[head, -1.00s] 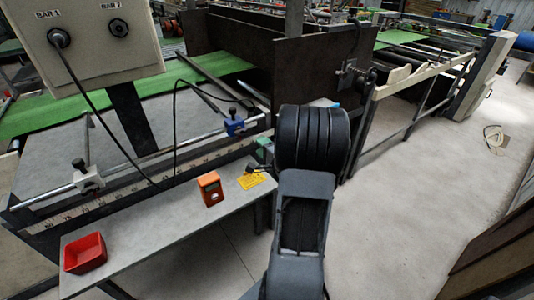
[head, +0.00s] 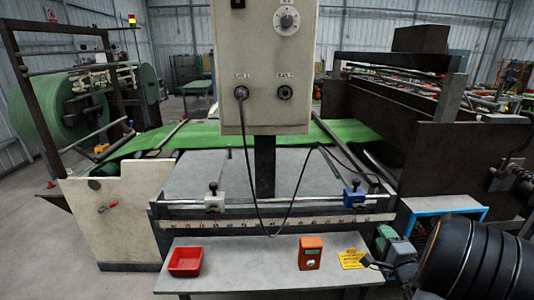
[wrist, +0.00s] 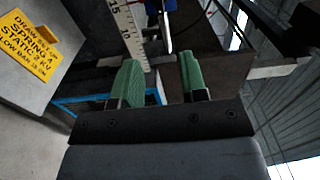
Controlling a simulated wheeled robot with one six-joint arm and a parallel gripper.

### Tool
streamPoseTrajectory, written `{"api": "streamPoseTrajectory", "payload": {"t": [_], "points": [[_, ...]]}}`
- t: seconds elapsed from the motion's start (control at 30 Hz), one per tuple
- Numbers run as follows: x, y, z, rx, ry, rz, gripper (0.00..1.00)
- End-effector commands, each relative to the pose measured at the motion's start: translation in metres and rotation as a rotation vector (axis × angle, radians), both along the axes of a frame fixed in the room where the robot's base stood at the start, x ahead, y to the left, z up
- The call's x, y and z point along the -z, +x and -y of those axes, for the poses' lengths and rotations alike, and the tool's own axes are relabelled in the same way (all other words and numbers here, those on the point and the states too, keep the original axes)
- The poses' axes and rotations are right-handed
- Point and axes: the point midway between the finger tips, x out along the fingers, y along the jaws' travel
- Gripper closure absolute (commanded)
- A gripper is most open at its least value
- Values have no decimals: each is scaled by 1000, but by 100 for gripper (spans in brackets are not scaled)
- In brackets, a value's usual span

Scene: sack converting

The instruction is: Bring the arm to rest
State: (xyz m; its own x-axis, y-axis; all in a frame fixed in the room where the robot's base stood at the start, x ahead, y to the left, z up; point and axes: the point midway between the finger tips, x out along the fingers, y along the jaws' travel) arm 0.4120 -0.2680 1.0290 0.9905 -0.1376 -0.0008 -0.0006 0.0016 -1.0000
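My gripper (head: 384,238) shows in the head view at the lower right, beyond the right end of the grey shelf and partly hidden by my dark arm. In the wrist view my gripper (wrist: 160,62) has its two green fingers well apart, with nothing held between them. My black, ribbed arm link fills the lower right corner of the head view. The yellow card (head: 351,260) lies on the shelf near the gripper; it also shows in the wrist view (wrist: 32,42), left of the fingers.
The grey shelf (head: 235,278) carries a red tray (head: 186,262) and an orange meter (head: 311,252). A control box (head: 265,70) with a plugged black cable stands above. Open floor (head: 40,230) lies to the left.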

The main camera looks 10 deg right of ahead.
Motion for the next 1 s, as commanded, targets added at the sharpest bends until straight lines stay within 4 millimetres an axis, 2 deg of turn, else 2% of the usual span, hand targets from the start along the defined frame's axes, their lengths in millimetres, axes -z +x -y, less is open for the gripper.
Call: {"api": "streamPoseTrajectory", "payload": {"t": [0.07,0.17,0.33,0.47,0.57,0.67,0.73,0.9,1.0], "points": [[4,0,1,7,-53,-28,61],[23,-4,12,55,-186,-165,61],[75,-35,42,152,-462,-622,61],[87,-57,35,77,-646,-967,61],[85,-70,10,-70,-756,-1182,61],[74,-80,-30,-284,-846,-1333,61],[62,-86,-66,-461,-902,-1392,61],[22,-105,-168,-893,-1044,-1352,61],[1,-111,-213,-1005,-1113,-1259,61]]}}
